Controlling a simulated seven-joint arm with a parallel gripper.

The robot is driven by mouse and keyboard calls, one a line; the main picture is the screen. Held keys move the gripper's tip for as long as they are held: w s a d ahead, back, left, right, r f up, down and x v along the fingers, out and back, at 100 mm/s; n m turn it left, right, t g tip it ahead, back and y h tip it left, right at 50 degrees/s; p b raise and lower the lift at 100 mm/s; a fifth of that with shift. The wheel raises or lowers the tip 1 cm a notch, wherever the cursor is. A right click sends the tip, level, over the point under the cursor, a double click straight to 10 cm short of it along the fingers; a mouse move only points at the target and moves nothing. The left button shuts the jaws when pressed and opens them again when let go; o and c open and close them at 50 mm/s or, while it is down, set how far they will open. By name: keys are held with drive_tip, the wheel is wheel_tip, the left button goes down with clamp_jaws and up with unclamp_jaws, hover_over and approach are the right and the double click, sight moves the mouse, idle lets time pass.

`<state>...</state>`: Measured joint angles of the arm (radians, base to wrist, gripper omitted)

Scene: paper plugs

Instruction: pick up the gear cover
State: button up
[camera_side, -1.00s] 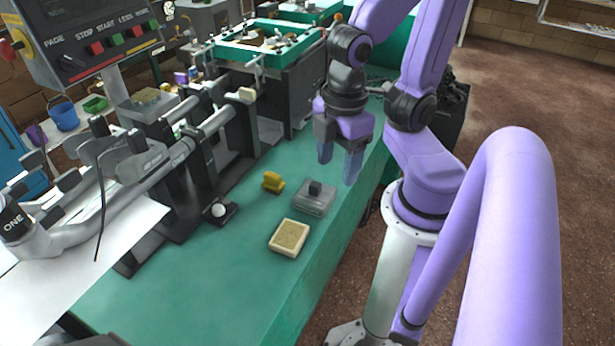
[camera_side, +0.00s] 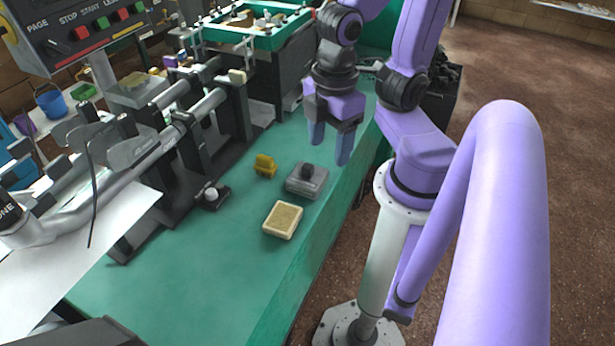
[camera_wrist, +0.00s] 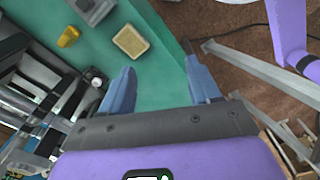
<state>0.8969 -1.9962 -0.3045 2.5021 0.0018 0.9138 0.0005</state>
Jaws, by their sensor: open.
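The gear cover seems to be the clear grey box-like piece (camera_side: 307,184) with a dark knob on top, lying on the green bench; I cannot be sure of its name. In the wrist view it is cut by the top edge (camera_wrist: 94,10). My gripper (camera_side: 331,149) is open and empty, its fingers pointing down, above and a little behind this piece in the side view. In the wrist view the gripper (camera_wrist: 160,86) shows two blue fingers spread apart, with only bench between them. It touches nothing.
A yellow piece (camera_side: 265,165) stands left of the grey piece, and a cream square block (camera_side: 283,220) lies in front of it. A black-and-white small part (camera_side: 212,196) sits near the dark machine frame (camera_side: 210,130). The green bench (camera_side: 190,270) is clear toward the front.

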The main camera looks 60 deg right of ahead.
drive_tip(key=shift+c, duration=0.2)
idle(0.4)
drive_tip(key=n+h, duration=0.5)
drive_tip(key=h, duration=0.9)
approach(306, 170)
drive_tip(key=x, duration=0.6)
drive_tip(key=shift+w+d+r, duration=0.15)
drive_tip(key=shift+d+r, duration=0.15)
drive_tip(key=shift+r, duration=0.05)
drive_tip(key=shift+f+x, duration=0.2)
drive_tip(key=shift+x, duration=1.15)
drive_tip(key=shift+f+x, duration=0.25)
drive_tip(key=shift+x, duration=1.1)
drive_tip(key=shift+a, duration=0.2)
drive_tip(key=shift+c, duration=0.3)
clamp_jaws()
